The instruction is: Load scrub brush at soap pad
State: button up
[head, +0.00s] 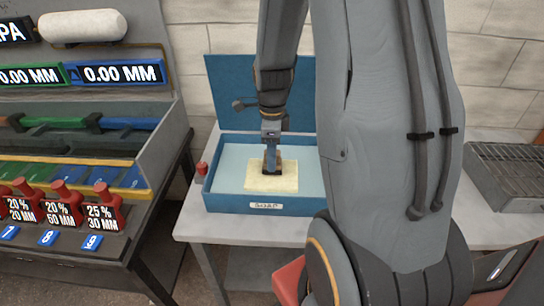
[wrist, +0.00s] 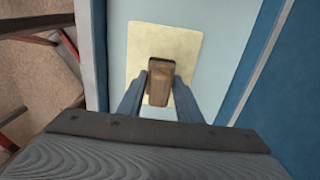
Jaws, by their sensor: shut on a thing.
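The soap pad (head: 284,184) is a pale yellow rectangle lying in a blue open box (head: 262,208) labelled SOAP. My gripper (head: 271,166) points down over the pad, inside the box. It is shut on the scrub brush, whose brown wooden block (wrist: 159,80) shows between the two fingers in the wrist view. The brush's lower end is over the pad and looks to be at its surface; I cannot tell whether it touches. The pad (wrist: 145,45) shows around the brush in the wrist view. The bristles are hidden.
The box stands on a grey table (head: 195,222) with its blue lid (head: 232,95) raised behind. A small red object (head: 202,170) sits at the box's left. A metal grate (head: 510,172) lies right. My arm hides the box's right side.

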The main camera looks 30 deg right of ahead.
jog(key=shift+f, duration=0.6)
dwell(1.7)
jog(key=shift+r, duration=0.1)
jog(key=shift+r+p, duration=2.75)
jog(key=shift+r, duration=0.7)
